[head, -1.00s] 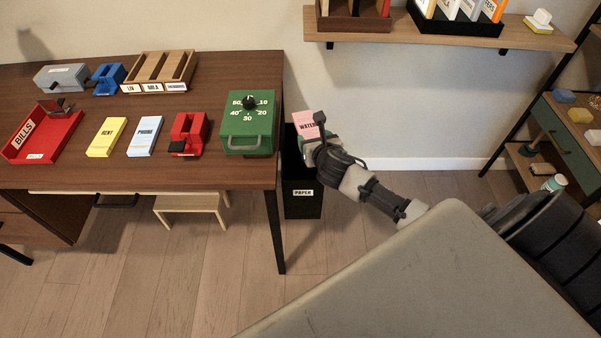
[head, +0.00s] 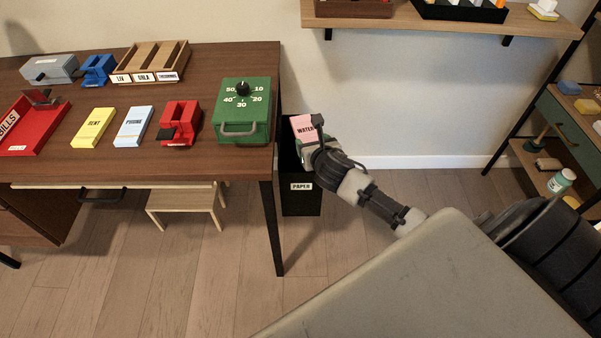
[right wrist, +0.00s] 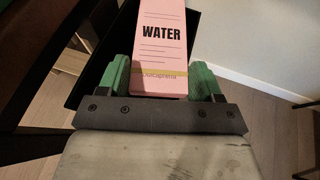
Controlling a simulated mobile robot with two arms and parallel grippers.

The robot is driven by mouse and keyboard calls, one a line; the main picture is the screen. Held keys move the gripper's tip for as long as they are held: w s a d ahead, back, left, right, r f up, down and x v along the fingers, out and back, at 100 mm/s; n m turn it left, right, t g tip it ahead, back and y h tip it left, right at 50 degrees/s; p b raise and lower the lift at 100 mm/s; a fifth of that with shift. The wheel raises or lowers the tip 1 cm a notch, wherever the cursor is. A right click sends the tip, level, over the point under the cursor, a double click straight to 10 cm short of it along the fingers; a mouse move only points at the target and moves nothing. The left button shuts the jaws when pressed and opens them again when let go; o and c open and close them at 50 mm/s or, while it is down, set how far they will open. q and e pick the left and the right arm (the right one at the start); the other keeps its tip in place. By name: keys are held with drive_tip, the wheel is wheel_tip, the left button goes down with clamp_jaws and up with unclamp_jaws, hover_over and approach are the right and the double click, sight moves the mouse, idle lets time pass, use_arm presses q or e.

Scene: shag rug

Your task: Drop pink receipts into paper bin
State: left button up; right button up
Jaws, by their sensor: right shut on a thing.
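The pink receipts (head: 303,127), a pad marked WATER, are held by my right gripper (head: 314,146) over the black bin labelled PAPER (head: 301,200). In the right wrist view the pink pad (right wrist: 161,45) sits between the green fingers of my right gripper (right wrist: 162,82), with a yellow band across it. The bin's dark opening (right wrist: 95,75) lies below and around the pad. I cannot tell whether the pad's lower end is inside the rim. My left gripper is not in view.
The wooden desk (head: 215,165) stands just left of the bin, with a green timer box (head: 243,108) at its near corner. Yellow (head: 93,128) and blue (head: 134,126) pads lie on it. A wall shelf (head: 440,27) is above. Floor right of the bin is clear.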

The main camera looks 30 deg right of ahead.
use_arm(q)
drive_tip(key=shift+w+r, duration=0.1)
use_arm(e)
drive_tip(key=o, duration=1.2)
drive_tip(key=shift+o, duration=0.2)
drive_tip(key=shift+s, duration=0.1)
drive_tip(key=shift+s+a+r, duration=0.1)
drive_tip(key=shift+s, duration=0.15)
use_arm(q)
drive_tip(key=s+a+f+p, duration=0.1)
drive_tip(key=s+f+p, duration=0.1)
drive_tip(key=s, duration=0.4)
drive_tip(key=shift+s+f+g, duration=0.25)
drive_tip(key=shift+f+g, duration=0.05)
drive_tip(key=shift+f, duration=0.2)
use_arm(e)
drive_tip(key=v, duration=1)
